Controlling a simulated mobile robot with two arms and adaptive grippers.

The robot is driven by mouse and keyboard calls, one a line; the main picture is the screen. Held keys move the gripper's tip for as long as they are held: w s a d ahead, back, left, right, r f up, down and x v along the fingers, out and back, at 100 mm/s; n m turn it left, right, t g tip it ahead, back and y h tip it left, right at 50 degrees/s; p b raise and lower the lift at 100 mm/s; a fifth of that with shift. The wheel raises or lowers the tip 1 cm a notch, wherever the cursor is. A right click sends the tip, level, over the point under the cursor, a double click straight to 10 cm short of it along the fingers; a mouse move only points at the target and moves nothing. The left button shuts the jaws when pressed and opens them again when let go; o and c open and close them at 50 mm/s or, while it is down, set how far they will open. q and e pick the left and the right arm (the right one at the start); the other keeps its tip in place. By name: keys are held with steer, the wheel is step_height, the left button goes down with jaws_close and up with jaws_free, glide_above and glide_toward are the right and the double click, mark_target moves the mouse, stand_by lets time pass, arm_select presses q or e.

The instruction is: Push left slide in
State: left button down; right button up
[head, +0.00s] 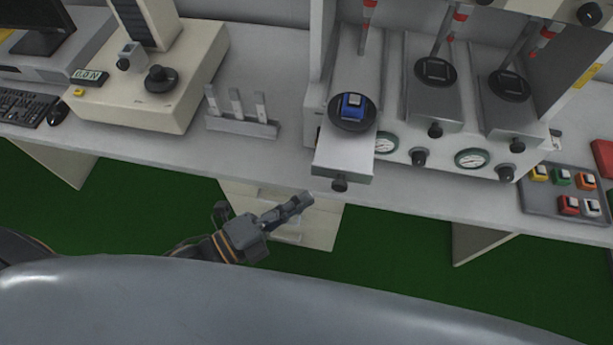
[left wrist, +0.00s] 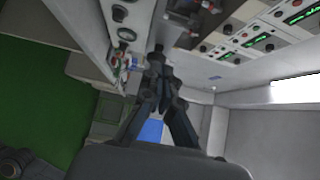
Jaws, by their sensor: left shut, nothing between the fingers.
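The left slide (head: 342,161) of the tester sticks out toward me past its neighbours, over the bench's front edge. It has a dark knob (head: 340,184) on its front. A blue switch block (head: 353,106) sits on the round black plate on it. My left gripper (head: 305,199) is shut and empty, in front of the bench, just left of and nearer than the knob in the head view. It appears apart from the slide. In the left wrist view its closed fingers (left wrist: 158,62) point toward the machine front. My right gripper is not in view.
The middle slide (head: 434,101) and right slide (head: 508,108) are further in, with gauges (head: 473,158) below. A metal rack (head: 240,122) stands left of the tester. A button box (head: 565,192) lies at the right. The space before the bench is open.

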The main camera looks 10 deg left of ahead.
mark_target(324, 172)
arm_select(q)
steer(key=w, duration=0.2)
steer(key=w+p, duration=0.1)
steer(key=shift+w+d, duration=0.2)
steer(key=shift+d, duration=0.1)
steer(key=shift+w, duration=0.6)
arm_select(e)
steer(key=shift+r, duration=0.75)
